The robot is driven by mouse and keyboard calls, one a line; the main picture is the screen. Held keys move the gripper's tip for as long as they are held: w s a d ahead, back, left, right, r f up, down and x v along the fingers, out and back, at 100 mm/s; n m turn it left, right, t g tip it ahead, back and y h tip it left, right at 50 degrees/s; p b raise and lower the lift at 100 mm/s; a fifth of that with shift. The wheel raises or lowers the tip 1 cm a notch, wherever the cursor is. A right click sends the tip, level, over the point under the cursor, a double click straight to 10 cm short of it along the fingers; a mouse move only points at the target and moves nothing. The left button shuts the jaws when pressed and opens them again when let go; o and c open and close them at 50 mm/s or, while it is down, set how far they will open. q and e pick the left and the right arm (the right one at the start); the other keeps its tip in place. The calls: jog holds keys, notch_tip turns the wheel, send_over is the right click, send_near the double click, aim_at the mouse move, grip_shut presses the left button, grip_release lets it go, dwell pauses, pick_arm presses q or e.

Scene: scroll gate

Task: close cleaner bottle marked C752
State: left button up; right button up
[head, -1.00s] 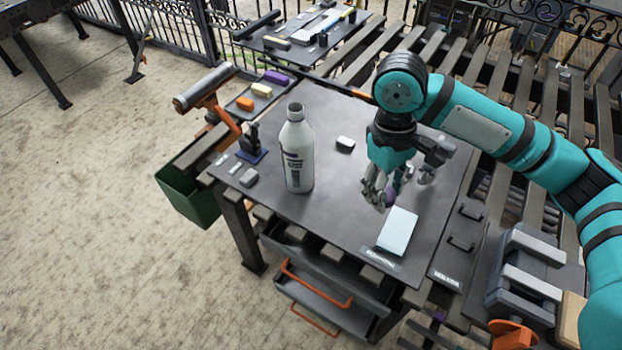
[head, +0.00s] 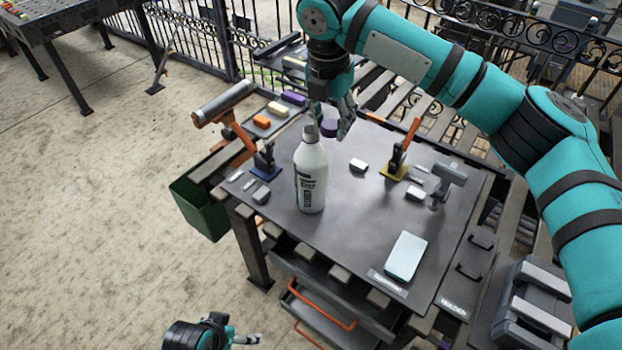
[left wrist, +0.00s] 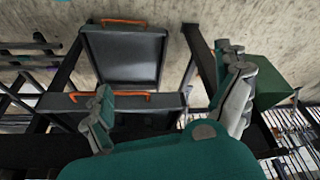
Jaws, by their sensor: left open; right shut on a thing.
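The white cleaner bottle (head: 311,178) stands upright on the grey workbench (head: 345,245), with dark print too small to read. Its narrow grey-white neck points up and no cap shows on it. Whether the cap touches the neck I cannot tell. My left gripper (head: 240,338) is low at the bottom edge, away from the bench. The left wrist view shows its fingers (left wrist: 170,100) spread and empty.
A blue-based clamp (head: 265,160), a yellow-based clamp (head: 397,160), a grey tool (head: 447,182) and a pale flat box (head: 405,256) stand around the bottle. A green bin (head: 203,208) hangs at the left. Open drawers with orange handles (head: 322,305) jut out in front.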

pick_arm(q)
jog(key=w+d+r+m+t+h, duration=0.1)
jog(key=w+d+r+t+h, duration=0.1)
jog(key=w+d+r, duration=0.35)
pick_arm(e)
jog(key=w+a+r+n, duration=0.1)
jog(key=n, duration=0.1)
jog(key=w+a+r+n, duration=0.1)
jog(key=n, duration=0.1)
jog(key=a+r+n+y, duration=0.1)
jog(key=r+n, duration=0.1)
jog(key=n, duration=0.1)
jog(key=shift+w+a, duration=0.2)
jog(key=shift+w, duration=0.2)
jog(key=shift+w+a+r+n, duration=0.15)
jog(key=shift+w+n, duration=0.1)
jog(key=shift+n, duration=0.15)
pick_arm(q)
jog(key=m+t+h, duration=0.1)
jog(key=t+h, duration=0.3)
jog(key=t, duration=0.6)
send_near(312, 172)
notch_tip(312, 172, down, 5)
jog(key=w, duration=0.3)
jog(key=shift+s+a, duration=0.25)
jog(key=shift+a, duration=0.25)
jog(key=x, duration=1.2)
jog(key=shift+d+r, duration=0.1)
jog(key=shift+r, duration=0.1)
jog(key=shift+c, duration=0.3)
